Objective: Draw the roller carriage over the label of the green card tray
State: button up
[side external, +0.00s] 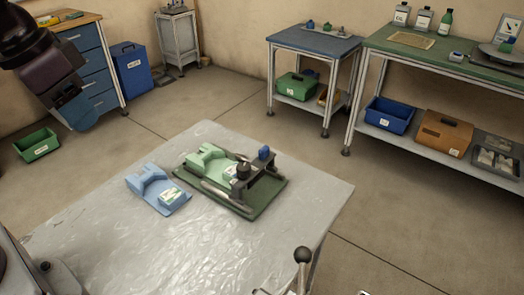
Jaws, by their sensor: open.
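The green card tray (206,156) is pale green with a raised hump at its left end. It lies in a dark green base (268,192) on the grey table. Its pale label (231,173) lies near the carriage and is partly hidden by it. The dark roller carriage (263,169) spans the base's right part, with a black round knob (243,168) and a blue knob (264,153) on top. Silver rails (226,195) run along the base. My gripper (78,113) is at the upper left, open, raised and well away from the tray; its fingertips are hard to make out.
A blue card tray (157,189) with a pale label lies just left of the green base. A black ball-topped lever (303,258) stands at the table's lower right. The near table (150,250) is otherwise clear. Benches with bins and bottles stand behind, across the floor.

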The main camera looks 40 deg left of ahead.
jog(key=w+d+f+g, duration=0.1)
jog(key=w+d+f, duration=0.3)
jog(key=w, duration=0.5)
jog(key=t, duration=0.1)
send_near(264, 147)
jog(key=shift+y, duration=0.4)
jog(key=s, duration=0.5)
jog(key=shift+s+a+r, duration=0.1)
jog(key=shift+s, duration=0.15)
jog(key=w+r+n+t, duration=0.1)
jog(key=w+r, duration=0.1)
jog(key=w, duration=0.1)
jog(key=x, duration=0.8)
jog(key=d+x, duration=0.1)
jog(key=x, duration=0.4)
jog(key=shift+w, duration=0.25)
